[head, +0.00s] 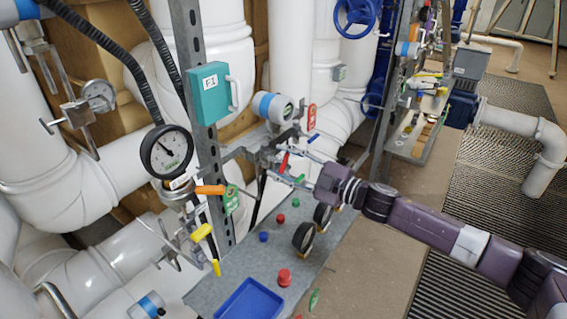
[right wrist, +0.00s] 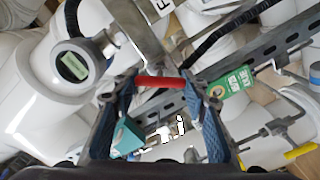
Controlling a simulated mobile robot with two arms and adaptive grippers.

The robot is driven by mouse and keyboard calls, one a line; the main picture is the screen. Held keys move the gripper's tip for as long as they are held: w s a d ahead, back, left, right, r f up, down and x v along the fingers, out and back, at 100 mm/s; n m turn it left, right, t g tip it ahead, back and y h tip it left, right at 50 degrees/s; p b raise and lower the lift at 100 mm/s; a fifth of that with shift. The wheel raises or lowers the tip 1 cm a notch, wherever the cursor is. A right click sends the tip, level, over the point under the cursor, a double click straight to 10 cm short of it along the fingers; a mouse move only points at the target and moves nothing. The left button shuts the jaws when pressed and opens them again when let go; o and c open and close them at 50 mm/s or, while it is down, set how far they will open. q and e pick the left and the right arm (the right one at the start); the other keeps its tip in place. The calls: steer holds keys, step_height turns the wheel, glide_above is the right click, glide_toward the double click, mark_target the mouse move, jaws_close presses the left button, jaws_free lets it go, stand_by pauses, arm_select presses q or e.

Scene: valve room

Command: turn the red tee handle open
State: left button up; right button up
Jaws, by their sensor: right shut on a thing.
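The red tee handle (head: 284,162) shows as a small red bar on the pipe and valve cluster, below the white and blue transmitter. In the right wrist view the red tee handle (right wrist: 160,82) lies crosswise between the two fingertips. My right gripper (head: 291,166) comes in from the right and is shut on the handle; it also shows in the right wrist view (right wrist: 161,87), with a finger at each end of the bar. The valve body behind the handle is mostly hidden. My left gripper is not in view.
A steel post with a teal box (head: 209,93) stands left of the handle. A pressure gauge (head: 167,152) and an orange lever (head: 209,190) are further left. Below, a grey bench (head: 230,265) holds a blue tray (head: 249,300), black-rimmed gauges and small coloured knobs.

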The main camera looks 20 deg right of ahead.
steer(key=n, duration=0.3)
steer(key=shift+f+n+b, duration=0.15)
steer(key=shift+n+b, duration=0.15)
steer(key=shift+n, duration=0.1)
steer(key=shift+n+b, duration=0.35)
steer(key=shift+n, duration=1.45)
steer(key=o, duration=1.2)
steer(key=shift+c, duration=0.2)
steer(key=v, duration=1.2)
